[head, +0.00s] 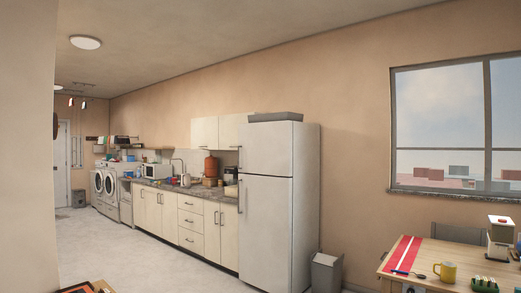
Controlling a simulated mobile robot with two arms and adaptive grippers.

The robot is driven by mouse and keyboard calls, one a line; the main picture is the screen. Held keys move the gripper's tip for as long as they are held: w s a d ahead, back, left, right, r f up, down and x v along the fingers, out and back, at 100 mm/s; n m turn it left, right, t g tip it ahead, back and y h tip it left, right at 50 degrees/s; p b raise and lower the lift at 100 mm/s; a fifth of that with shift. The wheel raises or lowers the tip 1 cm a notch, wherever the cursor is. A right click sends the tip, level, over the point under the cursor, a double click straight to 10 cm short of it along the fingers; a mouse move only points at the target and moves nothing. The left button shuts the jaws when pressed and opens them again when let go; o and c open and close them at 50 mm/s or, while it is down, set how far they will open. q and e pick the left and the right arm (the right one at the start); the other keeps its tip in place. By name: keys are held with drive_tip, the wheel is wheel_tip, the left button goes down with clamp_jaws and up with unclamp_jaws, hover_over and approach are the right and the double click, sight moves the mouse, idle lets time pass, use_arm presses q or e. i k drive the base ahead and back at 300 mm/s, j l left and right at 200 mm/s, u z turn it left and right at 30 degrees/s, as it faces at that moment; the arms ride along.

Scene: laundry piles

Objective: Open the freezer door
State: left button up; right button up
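A tall white fridge-freezer (279,205) stands against the wall, right of the kitchen counter. Its smaller upper door, the freezer door (265,148), is shut, and so is the larger lower door (264,232). Each door has a dark vertical handle near its left edge: the upper handle (240,159) and the lower handle (239,196). The fridge is some way off across the floor. Neither of my grippers is in view.
Pale floor (150,255) lies open in front of the counter (190,186) and the fridge. A grey bin (326,273) stands right of the fridge. A wooden table (420,258) with a mug is at lower right. A wall edge (27,150) fills the left side.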

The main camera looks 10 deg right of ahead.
sight(264, 148)
drive_tip(key=i+l+z, duration=0.2)
drive_tip(key=i+z, duration=0.6)
drive_tip(key=i+l+z, duration=0.1)
drive_tip(key=i+z, duration=0.25)
drive_tip(key=i, duration=1.25)
drive_tip(key=i+j+u, duration=0.2)
drive_tip(key=i+u, duration=0.55)
drive_tip(key=i, duration=0.3)
drive_tip(key=i+u, duration=0.4)
drive_tip(key=i+l+u, duration=0.4)
drive_tip(key=i, duration=0.2)
drive_tip(key=i+j+u, duration=0.3)
drive_tip(key=i, duration=0.4)
drive_tip(key=i+u, duration=0.25)
drive_tip(key=i, duration=0.5)
